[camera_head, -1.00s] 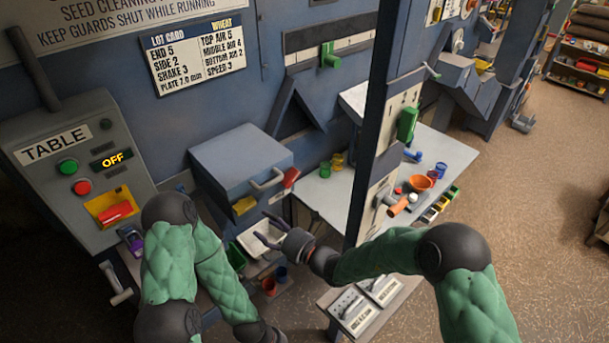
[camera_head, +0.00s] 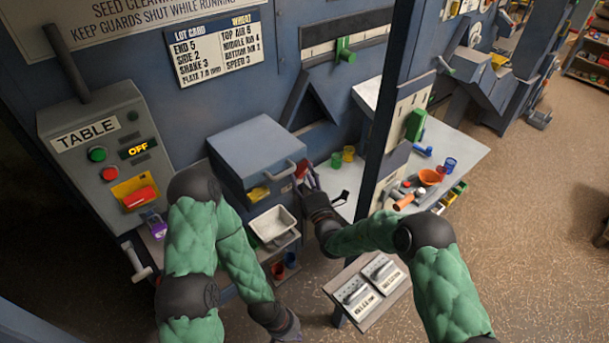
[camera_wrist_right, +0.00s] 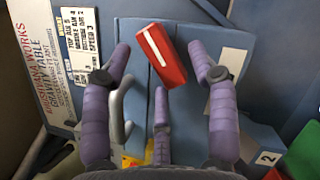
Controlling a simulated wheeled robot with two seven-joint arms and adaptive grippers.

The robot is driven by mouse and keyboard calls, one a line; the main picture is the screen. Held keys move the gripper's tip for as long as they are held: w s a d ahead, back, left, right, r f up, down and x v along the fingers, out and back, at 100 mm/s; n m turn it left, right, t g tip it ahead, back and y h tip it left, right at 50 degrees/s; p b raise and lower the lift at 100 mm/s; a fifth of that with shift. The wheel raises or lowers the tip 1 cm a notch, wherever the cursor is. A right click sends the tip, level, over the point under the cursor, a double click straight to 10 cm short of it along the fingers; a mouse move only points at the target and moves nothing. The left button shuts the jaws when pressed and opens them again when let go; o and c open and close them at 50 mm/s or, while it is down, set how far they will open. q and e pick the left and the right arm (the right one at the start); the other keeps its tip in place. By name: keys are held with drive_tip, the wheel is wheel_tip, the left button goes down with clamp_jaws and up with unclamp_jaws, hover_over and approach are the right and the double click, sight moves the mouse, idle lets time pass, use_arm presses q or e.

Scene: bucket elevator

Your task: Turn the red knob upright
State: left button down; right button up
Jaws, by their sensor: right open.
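A red knob (camera_wrist_right: 163,55) with a pale stripe is on the blue-grey box; in the right wrist view it is tilted, its top leaning left. It shows small and partly hidden in the head view (camera_head: 302,171). My right gripper (camera_wrist_right: 160,50) is open, with two purple fingers on either side of the knob and a third below it; I see no clear contact. In the head view my right gripper (camera_head: 313,180) is beside the box's right front corner. My left gripper (camera_head: 287,326) hangs low near the bottom edge, its fingers unclear.
The blue-grey box (camera_head: 250,150) has a grey handle (camera_wrist_right: 118,112) left of the knob. Another red knob (camera_head: 140,197) is on a yellow plate on the TABLE panel. A white tray (camera_head: 261,226) lies below the box. A blue post (camera_head: 385,120) stands right of my right gripper.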

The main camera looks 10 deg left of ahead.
drive_tip(key=shift+w+a+r, duration=0.15)
drive_tip(key=shift+w+a, duration=0.1)
drive_tip(key=shift+w, duration=0.1)
drive_tip(key=shift+c, duration=0.2)
drive_tip(key=c, duration=1.1)
drive_tip(key=n+y+b, duration=0.1)
drive_tip(key=n, duration=0.1)
drive_tip(key=n+y+b, duration=0.1)
drive_tip(key=n+b, duration=0.1)
drive_tip(key=shift+w+f+n, duration=0.1)
drive_tip(key=shift+f+n, duration=0.25)
drive_tip(key=shift+n, duration=0.05)
drive_tip(key=shift+d+n+g+y+b, duration=0.1)
drive_tip(key=shift+n+g+y+b, duration=0.35)
drive_tip(key=shift+n, duration=0.6)
drive_tip(key=shift+n+g+y+b, duration=0.15)
drive_tip(key=shift+n+y+b, duration=0.5)
drive_tip(key=shift+n, duration=0.4)
